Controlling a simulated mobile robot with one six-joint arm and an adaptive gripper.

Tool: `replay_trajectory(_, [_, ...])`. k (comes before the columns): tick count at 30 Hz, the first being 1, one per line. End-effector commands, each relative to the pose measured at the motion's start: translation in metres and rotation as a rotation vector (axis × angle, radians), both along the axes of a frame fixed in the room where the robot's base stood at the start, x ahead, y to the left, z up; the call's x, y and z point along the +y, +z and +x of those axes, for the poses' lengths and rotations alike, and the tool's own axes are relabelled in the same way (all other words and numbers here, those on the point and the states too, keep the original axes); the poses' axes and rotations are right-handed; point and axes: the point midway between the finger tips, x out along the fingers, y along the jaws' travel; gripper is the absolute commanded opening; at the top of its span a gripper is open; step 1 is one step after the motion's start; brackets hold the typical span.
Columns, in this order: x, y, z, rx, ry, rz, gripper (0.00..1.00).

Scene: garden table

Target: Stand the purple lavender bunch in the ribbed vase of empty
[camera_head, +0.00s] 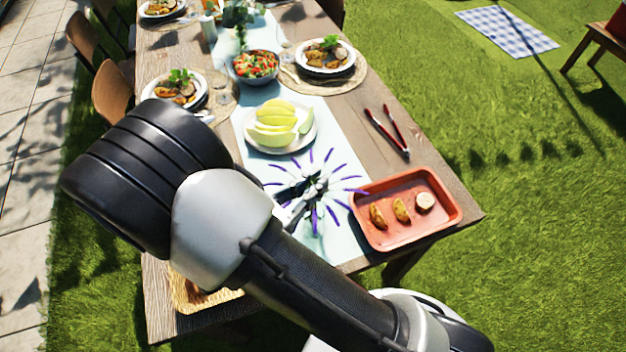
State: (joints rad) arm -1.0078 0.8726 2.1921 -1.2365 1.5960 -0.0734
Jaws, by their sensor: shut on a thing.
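The purple lavender bunch (314,214) fans out around my gripper (308,186), its purple spikes pointing outward and green stems at the middle. My gripper is shut on the bunch, over the pale runner near the table's front end. How high the bunch is above the runner cannot be told. I cannot make out a ribbed vase for certain. A small grey-blue upright vessel (208,29) stands at the far left of the table, too small to show ribs. My arm covers part of the table's near left.
A plate of melon slices (281,145) lies just behind the bunch. A salad bowl (254,80) and filled plates stand farther back. A wicker basket (190,296) is partly hidden.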

Motion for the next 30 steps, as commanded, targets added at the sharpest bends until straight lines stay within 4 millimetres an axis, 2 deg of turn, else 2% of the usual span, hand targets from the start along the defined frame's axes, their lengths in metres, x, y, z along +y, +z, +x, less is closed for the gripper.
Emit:
replay_trajectory(8, [0.0000,-0.0006,0.0000,-0.001,0.000,0.001,0.00])
replay_trajectory(9, [0.0001,-0.0006,0.0001,-0.001,0.000,0.001,0.13])
replay_trajectory(19, [0.0001,-0.0005,0.0001,-0.001,0.000,0.001,0.34])
replay_trajectory(30, [0.0040,-0.0006,-0.0023,-0.001,0.003,0.001,0.34])
